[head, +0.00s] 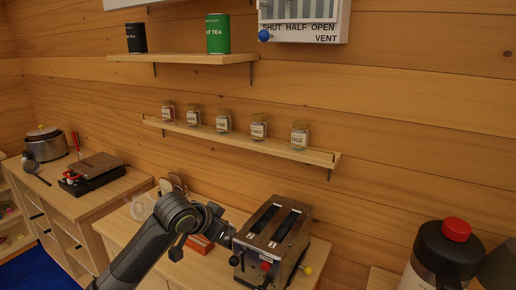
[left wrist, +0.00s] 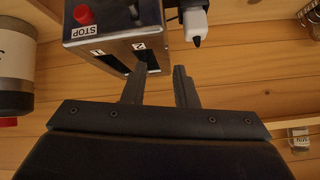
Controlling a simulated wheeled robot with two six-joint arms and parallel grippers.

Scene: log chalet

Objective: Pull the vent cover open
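The vent (head: 303,18) is a white panel with grey slats high on the log wall, cut off by the top edge of the head view. Its label reads SHUT, HALF, OPEN from left to right. A blue knob (head: 264,36) sits at its lower left, by the word SHUT. My left gripper (head: 226,240) is far below the vent, beside the toaster's left side. In the left wrist view its two fingers (left wrist: 160,86) stand apart with nothing between them. My right gripper is in neither view.
A metal two-slot toaster (head: 273,236) stands on the counter close to my left gripper. A shelf of several spice jars (head: 223,122) and a tea shelf (head: 180,60) stick out from the wall below the vent. A red-topped flask (head: 440,262) stands at right.

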